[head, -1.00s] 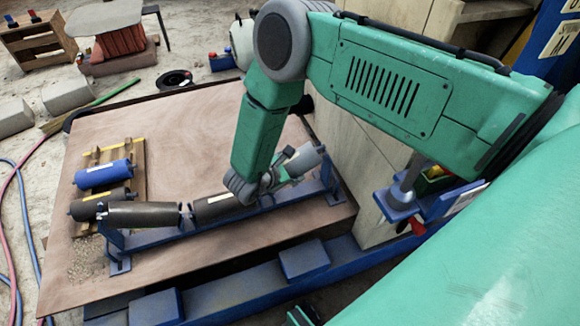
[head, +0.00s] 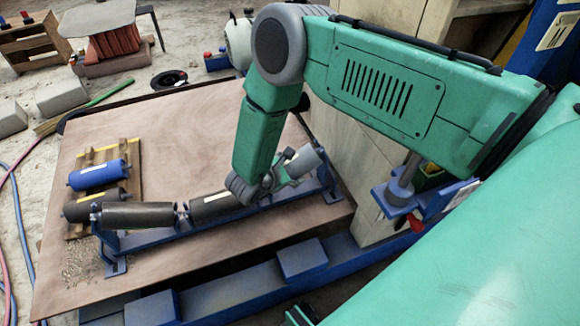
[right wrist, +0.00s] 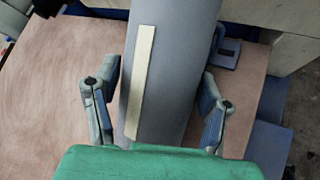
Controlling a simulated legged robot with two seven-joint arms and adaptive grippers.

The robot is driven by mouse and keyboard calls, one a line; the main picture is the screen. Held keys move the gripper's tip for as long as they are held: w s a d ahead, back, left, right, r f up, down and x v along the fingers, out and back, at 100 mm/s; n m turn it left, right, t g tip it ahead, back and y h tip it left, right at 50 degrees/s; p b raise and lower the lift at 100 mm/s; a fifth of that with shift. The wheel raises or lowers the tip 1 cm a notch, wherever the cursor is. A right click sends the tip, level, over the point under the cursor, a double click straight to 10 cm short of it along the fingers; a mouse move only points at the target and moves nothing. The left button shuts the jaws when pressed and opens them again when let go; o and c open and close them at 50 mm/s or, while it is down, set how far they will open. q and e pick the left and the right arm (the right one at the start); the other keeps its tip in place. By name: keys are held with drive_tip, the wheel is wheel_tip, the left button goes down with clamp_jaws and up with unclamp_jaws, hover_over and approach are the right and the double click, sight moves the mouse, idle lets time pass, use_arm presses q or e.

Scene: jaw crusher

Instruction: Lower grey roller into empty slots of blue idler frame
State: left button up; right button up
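The blue idler frame (head: 217,228) lies across the wooden table top. The grey roller (head: 304,160) with a pale label sits tilted at the frame's right end, and it also shows in the right wrist view (right wrist: 176,60). Two dark rollers, one at the left (head: 136,215) and one in the middle (head: 210,206), lie along the frame. My right gripper (right wrist: 157,103) is open with a finger on each side of the grey roller and small gaps visible. My arm partly hides the grey roller in the head view, so its end seating cannot be told. My left gripper is not in view.
A small pallet (head: 131,170) at the table's left holds a blue roller (head: 97,175) and a dark roller (head: 92,204). Wooden panels (head: 345,175) stand close right of the frame. The back of the table (head: 190,125) is clear.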

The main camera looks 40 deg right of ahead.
drive_tip(key=shift+o, duration=0.8)
drive_tip(key=shift+r, duration=0.1)
drive_tip(key=shift+a, duration=0.15)
drive_tip(key=v, duration=1.1)
drive_tip(key=shift+s+a+r, duration=0.15)
drive_tip(key=shift+s+a, duration=0.05)
drive_tip(key=shift+a, duration=0.1)
